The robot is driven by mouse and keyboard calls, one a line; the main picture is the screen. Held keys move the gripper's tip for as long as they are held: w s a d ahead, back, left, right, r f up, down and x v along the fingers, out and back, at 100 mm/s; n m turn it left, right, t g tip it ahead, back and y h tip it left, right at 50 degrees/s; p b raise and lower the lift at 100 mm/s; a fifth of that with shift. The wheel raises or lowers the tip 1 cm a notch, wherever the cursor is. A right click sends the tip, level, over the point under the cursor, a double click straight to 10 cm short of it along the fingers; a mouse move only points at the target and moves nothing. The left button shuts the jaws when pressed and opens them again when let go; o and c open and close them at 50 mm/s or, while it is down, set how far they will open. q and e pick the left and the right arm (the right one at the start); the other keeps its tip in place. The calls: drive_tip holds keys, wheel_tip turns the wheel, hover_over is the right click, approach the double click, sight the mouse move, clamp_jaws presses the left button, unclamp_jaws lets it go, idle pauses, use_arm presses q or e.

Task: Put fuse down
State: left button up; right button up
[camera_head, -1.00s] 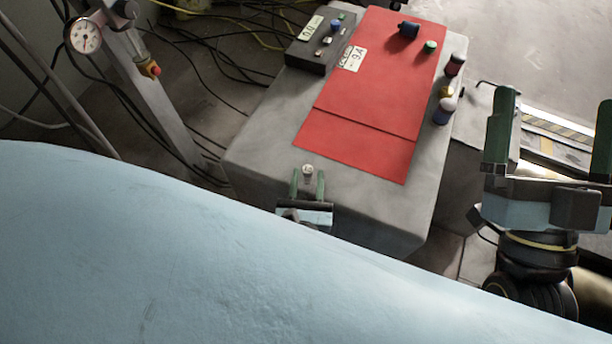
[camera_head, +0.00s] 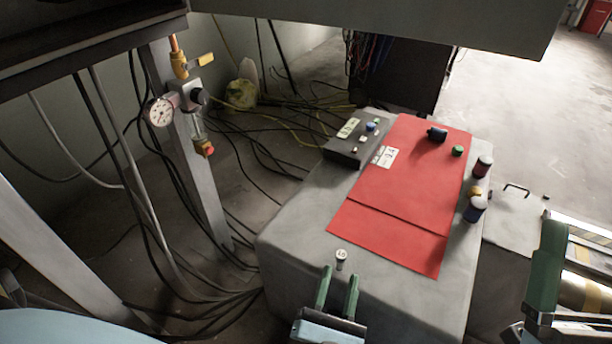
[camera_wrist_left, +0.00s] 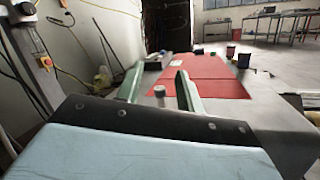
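A small grey fuse (camera_head: 340,257) with a pale, marked top stands upright on the near part of the grey box top (camera_head: 293,232). My left gripper (camera_head: 338,276) is open, with its two green fingers on either side of the fuse near its lower end. In the left wrist view the fuse (camera_wrist_left: 160,92) shows between the fingers with gaps on both sides. My right gripper (camera_head: 548,265) is at the right edge. One green finger shows with clear space beside it, and the rest is cut off.
A red panel (camera_head: 405,190) covers much of the box top. A blue-black knob (camera_head: 437,134) and a green cap (camera_head: 457,151) are on it. A dark control box (camera_head: 352,148) sits at the back left.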

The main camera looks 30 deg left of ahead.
use_arm(q)
drive_tip(key=s+a+r+n+t+h, duration=0.1)
drive_tip(key=a+r+n+t+h, duration=0.1)
drive_tip(key=r+n, duration=0.7)
drive_tip(key=a+r+n+t+h, duration=0.2)
drive_tip(key=r+n+h, duration=0.3)
drive_tip(key=r+n, duration=0.5)
drive_tip(key=s+a+r+n+t+h, duration=0.1)
drive_tip(key=r+n+h, duration=0.3)
drive_tip(key=r+n, duration=0.6)
drive_tip(key=n+t, duration=0.1)
drive_tip(key=n, duration=0.5)
drive_tip(key=shift+s+a+t, duration=0.3)
drive_tip(key=shift+s+a, duration=0.05)
drive_tip(key=shift+a, duration=0.05)
